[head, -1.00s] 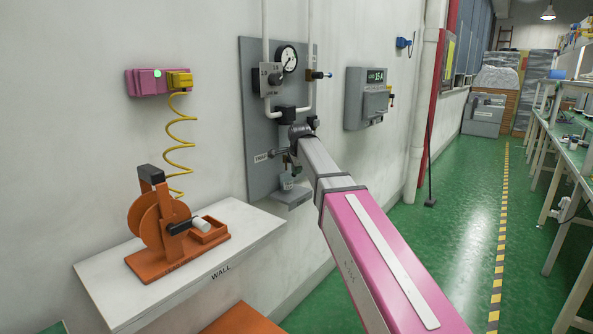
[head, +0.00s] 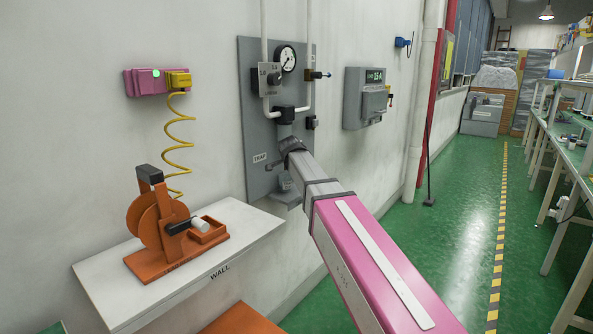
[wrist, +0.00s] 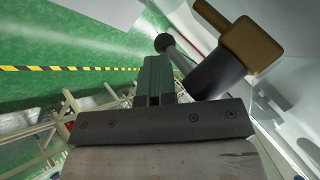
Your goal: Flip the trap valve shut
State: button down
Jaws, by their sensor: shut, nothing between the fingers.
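The grey panel (head: 258,120) on the wall carries a label reading TRAP (head: 260,158). The trap valve beside that label is hidden behind my arm in the head view. In the wrist view, a brass-coloured block on a dark cylinder (wrist: 218,72) stands at the upper right. A dark rod with a ball knob (wrist: 163,43), probably the valve's lever, reaches left from it. My gripper (wrist: 156,62) is shut and empty, its tips just below the knob in the picture. I cannot tell whether they touch it. In the head view the fingers are hidden.
White pipes, a round gauge (head: 286,58) and a side tap (head: 318,75) sit higher on the panel. A grey meter box (head: 366,98) is to the right. A white shelf (head: 118,285) with an orange reel (head: 160,225) is at left.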

jog(key=shift+w+d+r+n+t+h, duration=0.1)
jog(key=shift+w+d+n+t+h, duration=0.1)
jog(key=shift+t+h, duration=0.45)
jog(key=shift+w+d+r+n+t+h, duration=0.1)
jog(key=shift+w+n+t+h, duration=0.15)
jog(key=shift+t, duration=0.85)
jog(key=shift+w+d+n+t+h, duration=0.15)
jog(key=shift+t+h, duration=0.35)
jog(key=shift+t, duration=0.35)
jog(key=shift+w+d+r, duration=0.2)
jog(key=shift+w+r, duration=0.05)
dwell(0.3)
